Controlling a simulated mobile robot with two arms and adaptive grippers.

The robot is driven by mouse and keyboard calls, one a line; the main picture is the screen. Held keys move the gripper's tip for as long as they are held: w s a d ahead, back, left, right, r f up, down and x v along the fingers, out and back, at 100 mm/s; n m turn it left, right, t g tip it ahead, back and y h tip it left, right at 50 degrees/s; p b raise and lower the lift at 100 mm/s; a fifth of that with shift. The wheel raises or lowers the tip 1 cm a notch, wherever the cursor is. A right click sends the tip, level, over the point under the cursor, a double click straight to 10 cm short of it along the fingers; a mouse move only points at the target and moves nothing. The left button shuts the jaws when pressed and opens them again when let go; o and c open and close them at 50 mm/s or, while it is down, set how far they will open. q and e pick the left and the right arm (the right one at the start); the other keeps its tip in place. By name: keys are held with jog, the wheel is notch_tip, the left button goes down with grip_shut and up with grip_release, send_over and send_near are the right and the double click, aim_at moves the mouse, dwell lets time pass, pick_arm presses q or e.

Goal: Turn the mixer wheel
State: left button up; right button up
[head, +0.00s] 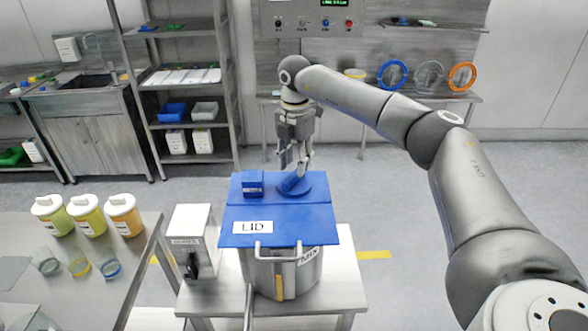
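A steel pot (300,279) stands on a small white table and carries a flat blue lid (310,226) marked "LID". On the back of the lid sits a round blue part (317,192), which looks like the mixer wheel, with a slanted raised piece. A blue block (253,184) is to its left. My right gripper (294,167) points down just above the round blue part. Its fingers look apart, with nothing clearly held between them. Whether a fingertip touches the blue part cannot be told. My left gripper is not in view.
A grey switch box (193,242) stands left of the pot. Yellow-green and orange jars (88,215) and several small cups stand on the left table (30,280). A control panel (311,20) and coloured rings (392,74) are at the back. Floor right of the pot is clear.

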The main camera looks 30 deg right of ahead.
aim_at(294, 174)
jog(key=f, duration=0.3)
jog(key=shift+w+p, duration=0.3)
jog(key=shift+p, duration=0.05)
jog(key=shift+f, duration=0.7)
jog(key=shift+s+f, duration=0.1)
jog(key=shift+c, duration=0.4)
jog(key=c, duration=0.5)
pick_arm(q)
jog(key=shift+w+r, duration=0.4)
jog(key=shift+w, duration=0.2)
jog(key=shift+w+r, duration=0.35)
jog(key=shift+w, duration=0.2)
pick_arm(e)
grip_shut()
